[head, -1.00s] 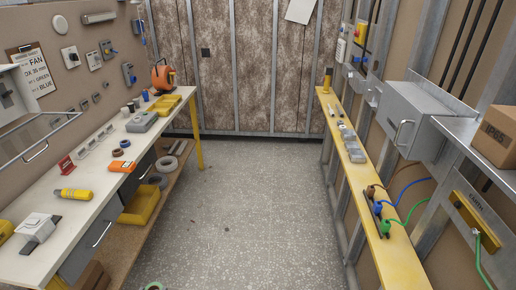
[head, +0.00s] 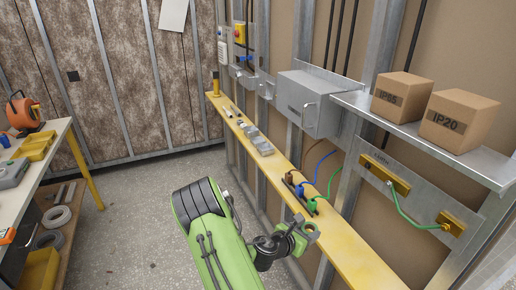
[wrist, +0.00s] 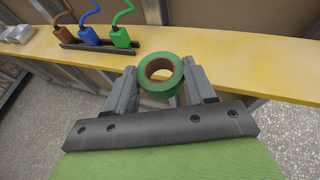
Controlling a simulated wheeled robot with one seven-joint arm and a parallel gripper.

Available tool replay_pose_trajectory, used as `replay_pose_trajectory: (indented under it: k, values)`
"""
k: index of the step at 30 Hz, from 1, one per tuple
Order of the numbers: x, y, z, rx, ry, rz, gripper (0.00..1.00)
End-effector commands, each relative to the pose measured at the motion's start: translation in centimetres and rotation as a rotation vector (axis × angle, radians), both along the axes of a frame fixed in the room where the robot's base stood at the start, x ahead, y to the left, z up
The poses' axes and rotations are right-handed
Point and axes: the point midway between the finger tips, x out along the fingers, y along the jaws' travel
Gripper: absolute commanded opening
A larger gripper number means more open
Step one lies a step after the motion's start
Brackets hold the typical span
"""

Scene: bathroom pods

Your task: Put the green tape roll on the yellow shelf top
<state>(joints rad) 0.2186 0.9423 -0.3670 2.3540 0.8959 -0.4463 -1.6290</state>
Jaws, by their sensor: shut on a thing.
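The green tape roll (head: 311,236) is a thick ring with a brown core. In the wrist view the roll (wrist: 160,87) sits between the two grey fingers of my gripper (wrist: 162,82). My gripper, also in the head view (head: 301,232), is shut on the roll. The yellow shelf top (head: 350,252) is a long narrow ledge along the right wall. In the wrist view the shelf top (wrist: 235,70) spans the upper picture. The roll overlaps its near edge there; I cannot tell whether they touch.
A dark holder with brown, blue and green plugs (wrist: 90,38) stands on the shelf, left of the roll in the wrist view. Small grey parts (head: 262,146) lie farther along. The shelf stretch right of the holder is bare. A metal upper shelf (head: 430,132) carries cardboard boxes.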

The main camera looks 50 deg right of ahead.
Motion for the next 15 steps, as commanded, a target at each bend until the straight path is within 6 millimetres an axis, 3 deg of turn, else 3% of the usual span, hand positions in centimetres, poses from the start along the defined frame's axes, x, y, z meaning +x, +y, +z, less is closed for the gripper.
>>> replay_pose_trajectory:
  k: [1, 6, 10, 15]
  values:
    - [-3.0, -2.0, 0.4, -0.001, -0.007, -0.062, 0.25]
    - [-10.6, -5.8, 1.9, 0.0, -0.006, -0.184, 0.25]
    - [-13.5, -6.8, 2.4, 0.001, -0.003, -0.228, 0.25]
    - [-14.1, -7.0, 2.6, 0.001, 0.0, -0.235, 0.25]
